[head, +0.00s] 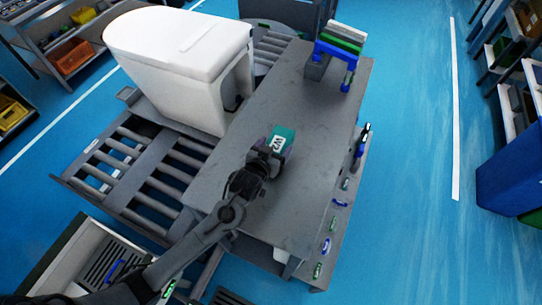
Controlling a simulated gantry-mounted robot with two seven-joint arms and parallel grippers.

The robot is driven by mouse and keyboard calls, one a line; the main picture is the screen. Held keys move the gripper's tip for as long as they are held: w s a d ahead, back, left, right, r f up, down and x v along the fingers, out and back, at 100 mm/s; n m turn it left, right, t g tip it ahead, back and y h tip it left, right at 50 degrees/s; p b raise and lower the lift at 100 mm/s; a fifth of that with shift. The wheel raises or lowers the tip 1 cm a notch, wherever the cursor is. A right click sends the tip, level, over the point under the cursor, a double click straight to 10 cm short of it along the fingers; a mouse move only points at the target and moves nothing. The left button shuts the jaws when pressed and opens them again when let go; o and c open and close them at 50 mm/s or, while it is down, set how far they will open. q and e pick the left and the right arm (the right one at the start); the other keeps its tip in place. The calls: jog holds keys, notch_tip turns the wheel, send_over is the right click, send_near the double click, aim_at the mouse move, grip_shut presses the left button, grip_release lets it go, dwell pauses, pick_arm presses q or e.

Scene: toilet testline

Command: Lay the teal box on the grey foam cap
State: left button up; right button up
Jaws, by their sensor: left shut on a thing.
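The teal box (285,133) has a white label with dark marks. It is at the middle of the grey table (225,178), at the end of my left arm. My left gripper (270,155) is shut on the teal box; its fingers are small and partly hidden by the wrist. I cannot tell whether the box touches the table. A small grey block (316,69), which may be the grey foam cap, is at the table's far end beside a blue stand. My right gripper is not in view.
The blue stand (346,55) carries green and white pieces. A white toilet (175,75) stands left of the table, near the roller conveyor (150,155). Small green and blue items line the table's right side ledge. The table top between box and stand is clear.

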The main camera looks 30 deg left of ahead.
pick_arm(q)
jog(key=shift+s+a+f, duration=0.25)
jog(key=shift+s+a, duration=0.05)
jog(key=shift+a, duration=0.05)
jog(key=shift+f, duration=2.05)
jog(key=o, duration=1.2)
jog(key=shift+f, duration=0.15)
jog(key=shift+c, duration=0.2)
